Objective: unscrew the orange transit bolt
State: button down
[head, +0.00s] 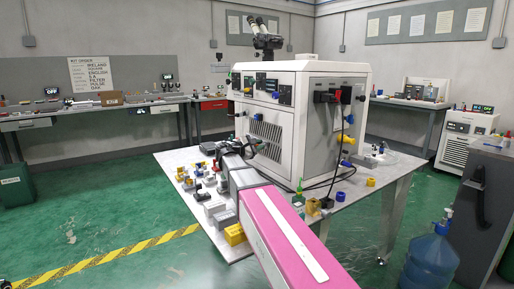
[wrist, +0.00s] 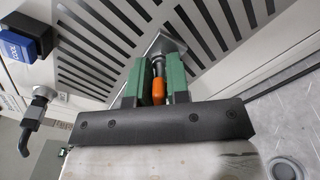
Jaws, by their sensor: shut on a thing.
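In the wrist view the orange transit bolt (wrist: 158,90) is between the two green fingers of my gripper (wrist: 156,74), which is shut on it. Its dark and metal shaft runs up to a grey metal bracket (wrist: 168,44) on the slotted side of the white machine. In the head view my gripper (head: 246,149) is close to the vented side of the white machine (head: 270,133). My arm hides part of that side, and I cannot make out the bolt there.
The table (head: 352,205) carries several small parts, a yellow block (head: 234,235) and a black cable. A blue water jug (head: 430,262) stands on the floor at right.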

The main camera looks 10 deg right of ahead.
jog(key=n, duration=0.5)
dwell(0.3)
jog(key=n, duration=0.5)
jog(key=shift+w, duration=0.1)
jog(key=c, duration=1)
grip_release()
jog(key=shift+a, duration=0.1)
